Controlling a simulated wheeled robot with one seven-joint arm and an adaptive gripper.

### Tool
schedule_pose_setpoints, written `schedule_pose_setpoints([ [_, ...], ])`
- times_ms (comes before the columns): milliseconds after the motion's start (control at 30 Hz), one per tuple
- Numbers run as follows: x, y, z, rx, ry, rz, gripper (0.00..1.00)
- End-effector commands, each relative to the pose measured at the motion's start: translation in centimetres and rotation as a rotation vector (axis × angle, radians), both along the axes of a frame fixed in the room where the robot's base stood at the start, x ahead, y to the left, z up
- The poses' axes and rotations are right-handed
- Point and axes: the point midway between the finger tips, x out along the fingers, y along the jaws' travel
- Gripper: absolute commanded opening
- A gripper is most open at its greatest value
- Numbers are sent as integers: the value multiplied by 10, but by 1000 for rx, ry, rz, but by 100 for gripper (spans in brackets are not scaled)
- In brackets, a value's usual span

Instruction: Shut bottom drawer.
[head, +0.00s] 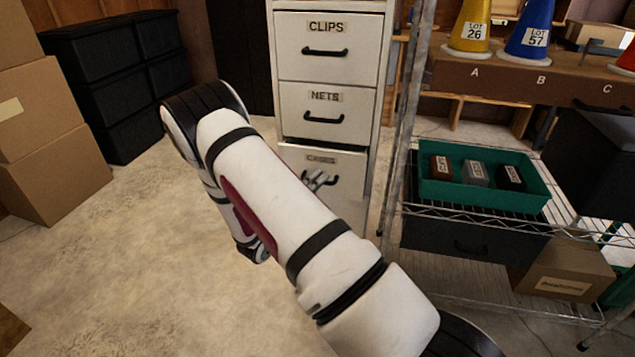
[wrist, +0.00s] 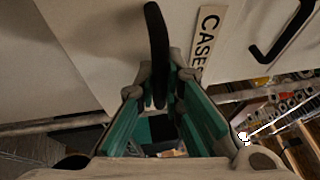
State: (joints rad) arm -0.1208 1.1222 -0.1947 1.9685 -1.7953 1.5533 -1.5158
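The bottom drawer (head: 348,198), labelled CASES, is the lowest one seen in the white cabinet (head: 381,75). In the head view my arm hides its lower left part, and I cannot tell how far out it stands. Its front (wrist: 95,45) and label also show in the wrist view. Its black bar handle (wrist: 156,40) reaches between the green-padded fingers of my gripper (wrist: 160,92). The fingers are apart, with a gap on each side of the handle. In the head view my gripper (head: 316,181) is at this handle.
The CLIPS drawer (head: 355,60) and NETS drawer (head: 355,105) above look closed. A wire shelf (head: 455,216) with a green tray (head: 445,192) stands close on the right. Black crates (head: 105,95) and cardboard boxes (head: 50,135) stand left. Floor (head: 150,260) left of my arm is clear.

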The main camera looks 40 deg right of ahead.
Motion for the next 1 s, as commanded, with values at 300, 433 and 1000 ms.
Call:
schedule_pose_setpoints([
  [300,5,-6,-1,1,-2,-2,0],
  [433,19,-24,-2,1,-4,-1,0],
  [1000,29,-36,0,2,-2,3,18],
])
